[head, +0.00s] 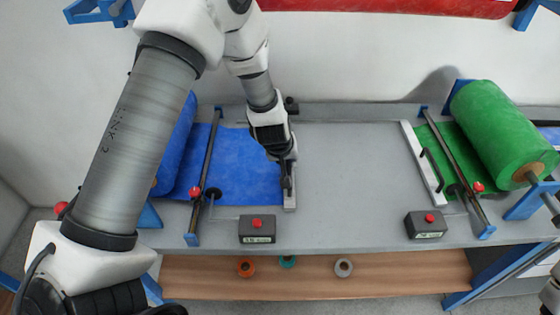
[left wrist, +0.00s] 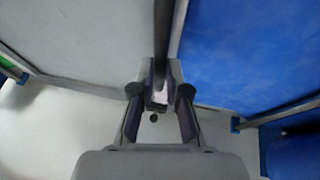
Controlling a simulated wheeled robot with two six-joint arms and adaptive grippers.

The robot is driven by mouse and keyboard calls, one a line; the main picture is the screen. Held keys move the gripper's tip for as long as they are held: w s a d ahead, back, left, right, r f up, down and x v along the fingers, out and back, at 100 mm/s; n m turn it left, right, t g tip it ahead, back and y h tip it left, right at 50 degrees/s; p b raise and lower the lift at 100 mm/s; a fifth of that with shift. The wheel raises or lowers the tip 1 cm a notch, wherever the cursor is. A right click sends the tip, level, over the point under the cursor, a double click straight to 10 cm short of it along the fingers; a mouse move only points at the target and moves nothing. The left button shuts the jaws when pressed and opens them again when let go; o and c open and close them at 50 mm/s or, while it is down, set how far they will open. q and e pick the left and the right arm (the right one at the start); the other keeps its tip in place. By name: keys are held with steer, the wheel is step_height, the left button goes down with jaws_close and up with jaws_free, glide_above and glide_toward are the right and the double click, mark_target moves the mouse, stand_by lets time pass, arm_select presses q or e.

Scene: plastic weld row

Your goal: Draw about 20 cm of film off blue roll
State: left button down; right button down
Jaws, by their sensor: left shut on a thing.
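My left gripper (head: 287,182) is shut on the dark handle of that bar. In the left wrist view the fingers (left wrist: 160,98) close around the handle (left wrist: 163,45), with blue film (left wrist: 240,50) to the right and bare grey bench to the left.
A green roll (head: 502,130) with its own pull bar (head: 421,160) is at the right. Two dark boxes with red buttons (head: 257,229) (head: 426,225) stand at the front edge. Small coloured rings (head: 288,262) lie on the shelf below. The bench (head: 345,165) between the bars is clear.

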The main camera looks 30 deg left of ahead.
arm_select(q)
steer(key=shift+w+d, duration=0.4)
steer(key=shift+d, duration=0.1)
steer(key=c, duration=1.2)
jaws_free()
steer(key=shift+c, duration=0.2)
steer(key=shift+o, duration=0.3)
steer(key=shift+w+f, duration=0.15)
steer(key=shift+w, duration=0.05)
steer(key=v, duration=1.2)
